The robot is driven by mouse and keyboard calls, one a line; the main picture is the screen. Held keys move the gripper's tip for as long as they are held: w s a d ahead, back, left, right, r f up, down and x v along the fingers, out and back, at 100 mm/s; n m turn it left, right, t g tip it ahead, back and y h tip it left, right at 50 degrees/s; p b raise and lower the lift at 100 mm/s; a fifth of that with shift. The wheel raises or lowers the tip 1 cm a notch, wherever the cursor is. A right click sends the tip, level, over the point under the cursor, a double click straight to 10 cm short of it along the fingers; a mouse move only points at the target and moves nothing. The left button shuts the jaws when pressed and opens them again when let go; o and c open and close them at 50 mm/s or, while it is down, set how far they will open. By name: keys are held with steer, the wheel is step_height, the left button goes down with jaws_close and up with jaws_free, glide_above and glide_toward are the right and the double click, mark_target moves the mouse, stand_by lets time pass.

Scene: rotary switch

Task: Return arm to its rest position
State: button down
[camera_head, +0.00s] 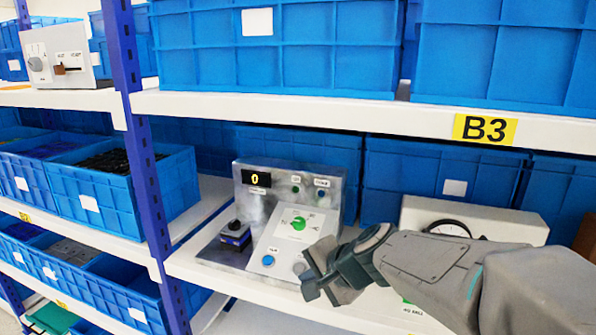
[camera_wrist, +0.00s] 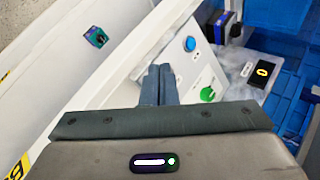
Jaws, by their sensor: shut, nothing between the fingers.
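My gripper (camera_head: 316,274) is in front of the lower right part of the control panel (camera_head: 256,203) on the middle shelf, in the head view. Its fingers are shut with nothing between them. A blue button (camera_head: 268,260) is below the knob. A small display (camera_head: 256,180) reads 0.
A blue boxy device (camera_head: 235,234) stands left of the sloped face. A white box with a dial (camera_head: 474,219) is behind my arm at the right. The upper shelf edge with the B3 label (camera_head: 485,129) runs above. A blue upright post (camera_head: 146,165) stands at the left.

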steer(key=s+d+f+n+g+h, duration=0.2)
steer(key=s+d+n+h, duration=0.1)
steer(key=s+d, duration=0.3)
steer(key=s+d+f+n+g+h, duration=0.1)
steer(key=s+d+f+n+h, duration=0.2)
steer(key=s+d+n, duration=0.3)
steer(key=s, duration=0.4)
steer(key=shift+s+d+f+g, duration=0.15)
steer(key=shift+s+d+g, duration=0.2)
steer(key=shift+g, duration=0.05)
